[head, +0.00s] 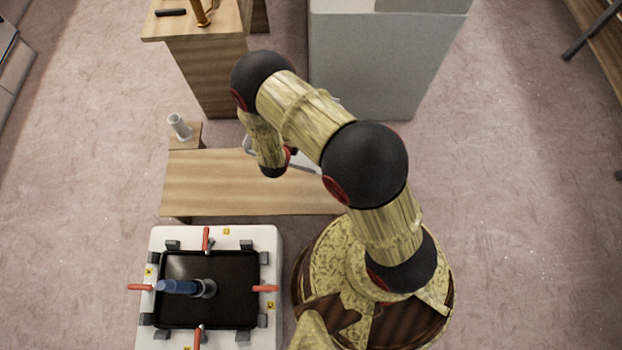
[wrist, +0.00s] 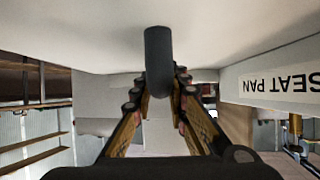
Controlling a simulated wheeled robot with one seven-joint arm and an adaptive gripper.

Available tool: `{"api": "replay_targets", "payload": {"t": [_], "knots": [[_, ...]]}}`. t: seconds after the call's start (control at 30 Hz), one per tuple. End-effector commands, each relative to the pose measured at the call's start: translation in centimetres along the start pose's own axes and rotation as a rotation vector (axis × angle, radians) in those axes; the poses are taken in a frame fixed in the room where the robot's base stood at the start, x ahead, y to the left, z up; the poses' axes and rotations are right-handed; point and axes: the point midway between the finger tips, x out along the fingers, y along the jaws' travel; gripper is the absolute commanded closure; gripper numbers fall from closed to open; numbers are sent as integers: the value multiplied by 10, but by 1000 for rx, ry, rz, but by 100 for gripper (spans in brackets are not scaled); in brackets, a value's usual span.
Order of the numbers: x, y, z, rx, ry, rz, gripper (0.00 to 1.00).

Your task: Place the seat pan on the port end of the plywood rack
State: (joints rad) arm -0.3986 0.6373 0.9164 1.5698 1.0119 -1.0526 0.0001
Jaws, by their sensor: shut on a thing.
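The seat pan (wrist: 90,30) is a large pale panel that fills the top of the wrist view, with a "SEAT PAN" label (wrist: 282,86) upside down at the right. My gripper (wrist: 160,88) is shut on its dark grey handle (wrist: 158,60). In the head view only light slivers of the seat pan (head: 308,161) show beside my arm, above the low wooden bench; my fingers are hidden there. This bench, seemingly the plywood rack (head: 225,190), has a bare left part, while its right end is behind my arm. No port marking is readable.
A white cup-like fitting (head: 179,127) stands on a small wooden block behind the bench's left end. A white case (head: 150,250) with red handles and a blue tool sits in front. A wooden cabinet (head: 205,75) and grey box (head: 370,70) stand behind. Carpet is clear at left.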

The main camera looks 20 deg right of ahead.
Motion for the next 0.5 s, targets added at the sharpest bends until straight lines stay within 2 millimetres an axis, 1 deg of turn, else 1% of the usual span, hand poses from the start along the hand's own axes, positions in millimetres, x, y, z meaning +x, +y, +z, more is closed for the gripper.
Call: {"api": "replay_targets", "payload": {"t": [0.03, 0.07, 0.23, 0.5], "knots": [[0, -4, 10, 11, 2, 21, 100], [1, -6, 16, 20, 2, 37, 100], [-1, -9, 52, 69, 4, 131, 100], [-14, -7, 119, 144, 8, 279, 100]]}}
